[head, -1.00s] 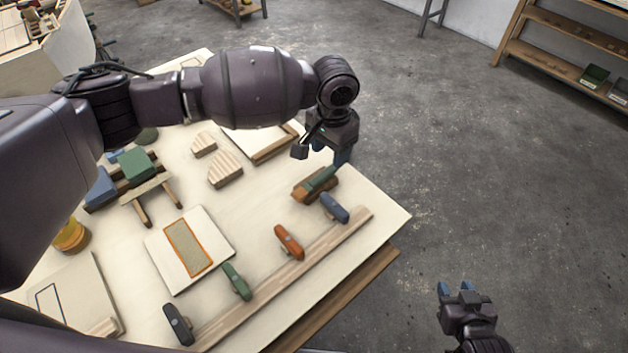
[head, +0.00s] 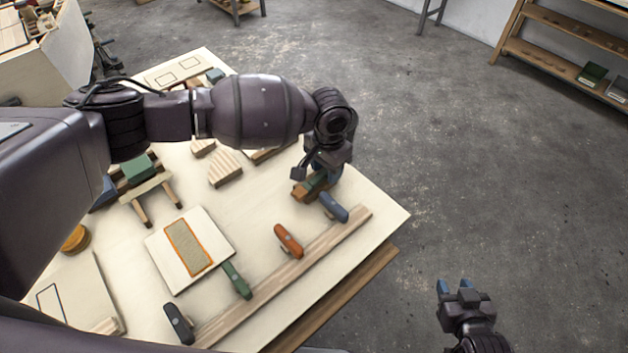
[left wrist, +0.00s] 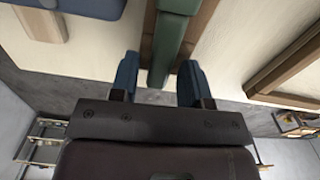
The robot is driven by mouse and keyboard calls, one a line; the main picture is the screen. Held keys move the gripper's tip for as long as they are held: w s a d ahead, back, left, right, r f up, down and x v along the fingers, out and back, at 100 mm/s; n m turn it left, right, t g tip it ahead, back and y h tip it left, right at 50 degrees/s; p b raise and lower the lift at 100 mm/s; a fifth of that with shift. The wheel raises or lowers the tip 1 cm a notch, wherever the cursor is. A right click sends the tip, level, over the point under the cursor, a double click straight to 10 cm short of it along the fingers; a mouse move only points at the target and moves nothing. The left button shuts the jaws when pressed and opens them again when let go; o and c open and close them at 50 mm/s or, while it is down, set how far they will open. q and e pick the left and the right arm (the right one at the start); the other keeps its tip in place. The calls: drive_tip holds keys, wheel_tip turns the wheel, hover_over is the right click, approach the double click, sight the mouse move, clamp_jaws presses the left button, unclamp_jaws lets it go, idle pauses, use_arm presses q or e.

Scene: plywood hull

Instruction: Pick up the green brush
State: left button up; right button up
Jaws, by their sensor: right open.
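The green brush (head: 313,183) lies on a brown wooden piece near the right corner of the white tabletop, partly hidden by my left gripper (head: 328,172). In the left wrist view the long green handle (left wrist: 170,40) reaches between the two blue fingers of the left gripper (left wrist: 158,78). The fingers stand apart on either side of it, with a gap visible, so the gripper is open around the handle. My right gripper (head: 457,286) is open and empty, above the floor to the right of the table.
Pale wooden wedges (head: 226,170) lie behind. The floor right of the table is clear.

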sight(326, 171)
use_arm(q)
clamp_jaws()
drive_tip(key=shift+r, duration=0.1)
wheel_tip(326, 171, up, 20)
idle(0.5)
